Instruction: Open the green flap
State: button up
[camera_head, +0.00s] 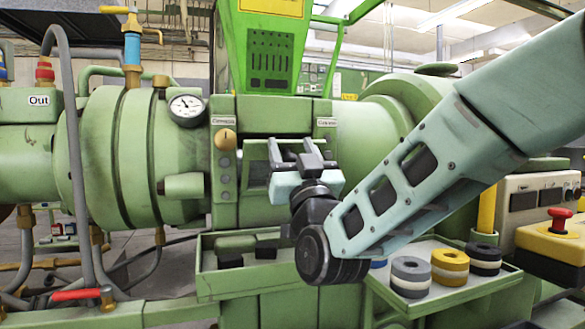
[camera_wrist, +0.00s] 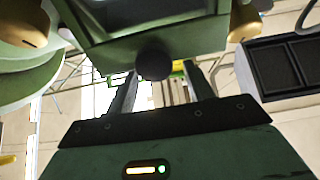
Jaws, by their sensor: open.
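The green flap (camera_wrist: 195,38) shows at the top of the wrist view as a green panel with a paler, window-like area. A dark round knob (camera_wrist: 153,63) sits at its edge. My gripper (camera_wrist: 160,74) is open, with one finger on each side of the knob in this view; I cannot tell whether either finger touches it. In the head view my gripper (camera_head: 293,151) is in front of the green machine's middle section. It and the arm hide the knob and much of the flap there, so I cannot tell how far the flap stands open.
A pressure gauge (camera_head: 187,109) and an orange knob (camera_head: 225,139) are left of my gripper. Below, a left tray (camera_head: 208,284) holds dark blocks and a right tray (camera_head: 455,298) holds colored rings. A red emergency button (camera_head: 560,214) is at right.

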notch_tip(320, 180, up, 5)
jog(key=shift+r+p, duration=0.1)
jog(key=shift+p, duration=0.3)
